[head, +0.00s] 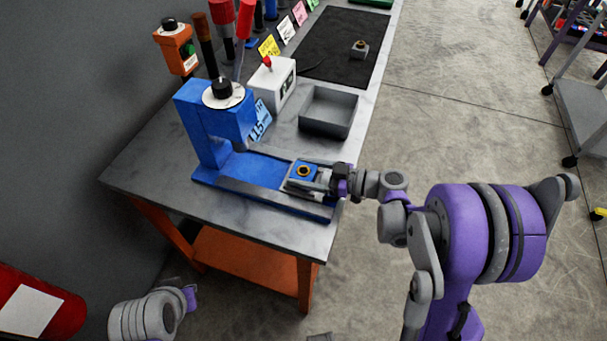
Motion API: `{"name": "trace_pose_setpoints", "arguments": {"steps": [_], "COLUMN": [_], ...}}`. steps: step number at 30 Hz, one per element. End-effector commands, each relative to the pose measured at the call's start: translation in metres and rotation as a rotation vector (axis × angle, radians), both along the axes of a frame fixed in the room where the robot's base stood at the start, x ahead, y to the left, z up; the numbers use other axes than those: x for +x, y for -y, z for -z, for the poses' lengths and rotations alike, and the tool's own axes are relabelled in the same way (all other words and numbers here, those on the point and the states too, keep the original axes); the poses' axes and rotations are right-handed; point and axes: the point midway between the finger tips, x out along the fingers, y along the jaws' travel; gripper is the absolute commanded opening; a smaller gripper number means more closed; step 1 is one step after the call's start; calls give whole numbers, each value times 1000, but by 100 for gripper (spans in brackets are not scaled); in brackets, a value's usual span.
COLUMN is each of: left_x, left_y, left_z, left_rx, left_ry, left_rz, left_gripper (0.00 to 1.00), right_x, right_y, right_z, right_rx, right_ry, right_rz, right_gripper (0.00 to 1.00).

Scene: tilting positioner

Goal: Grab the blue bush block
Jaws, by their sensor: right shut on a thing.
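The blue bush block (304,170) has a dark round bore with a yellowish ring on top. It sits at the right end of the blue press base, between the rails. My right gripper (308,186) reaches in from the right and is shut on the block, with its grey fingers along the block's near side. The fingers hide part of the block, and I cannot tell whether it is lifted off the base. Part of my left arm shows at the lower left, away from the table; its fingers are not visible.
The blue press (205,125) with a white dial stands left of the block. A grey tray (329,112) and a white box (272,84) with a red button stand behind. A grey block (359,49) rests on a black mat (340,30). The table's right edge is close.

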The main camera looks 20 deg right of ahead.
Motion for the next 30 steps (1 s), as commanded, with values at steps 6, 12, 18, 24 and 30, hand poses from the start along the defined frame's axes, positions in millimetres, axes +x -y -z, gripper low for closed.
{"name": "trace_pose_setpoints", "arguments": {"steps": [6, 12, 18, 24, 30], "left_x": [0, 0, 0, 2, 4], "left_y": [0, 0, 0, 0, 0], "left_z": [0, 0, -1, -8, -15], "left_rx": [0, 0, 0, 0, 0], "left_ry": [0, 0, 1, 3, 7], "left_rz": [0, 0, 0, 0, 0], "left_gripper": [0, 0, 0, 0, 0], "right_x": [0, 0, 0, 0, 0], "right_y": [0, 0, 0, 0, 0], "right_z": [0, -1, -6, -37, -74], "right_rx": [0, 3, 3, 2, 2], "right_ry": [0, 1, 1, 2, 2], "right_rz": [0, 0, 0, 0, 0], "right_gripper": [0, 0, 0, 0, 0]}}
